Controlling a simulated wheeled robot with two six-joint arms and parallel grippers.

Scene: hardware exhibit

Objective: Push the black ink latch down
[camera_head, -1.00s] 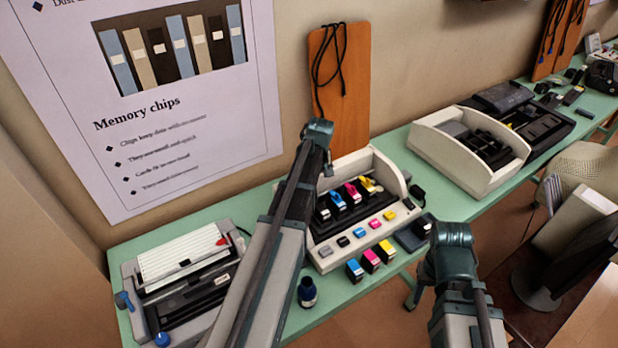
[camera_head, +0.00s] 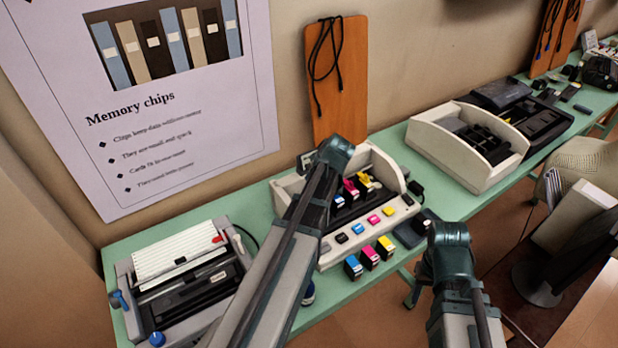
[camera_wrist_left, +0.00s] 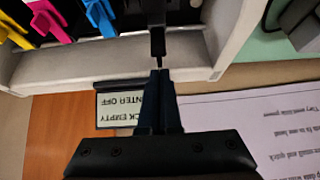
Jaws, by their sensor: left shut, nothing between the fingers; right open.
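The black ink latch (camera_wrist_left: 157,28) shows in the left wrist view as a dark lever at the top middle. The tips of my left gripper (camera_wrist_left: 159,73) are together and empty, right at its lower end; I cannot tell whether they touch. In the head view my left arm covers the black latch and the gripper's tips. The cream printer (camera_head: 396,172) holds yellow (camera_head: 366,179), magenta (camera_head: 351,188) and cyan (camera_head: 338,200) latches beside it. My right gripper (camera_head: 449,245) is open, low in front of the table and away from the printer; its fingertips are hard to make out.
Loose cyan, magenta and yellow cartridges (camera_head: 370,257) stand at the printer's front. A label (camera_wrist_left: 128,110) hangs behind it, near an orange board (camera_head: 340,80). A second cream device (camera_head: 478,172) is at right and a label machine (camera_head: 180,275) at left.

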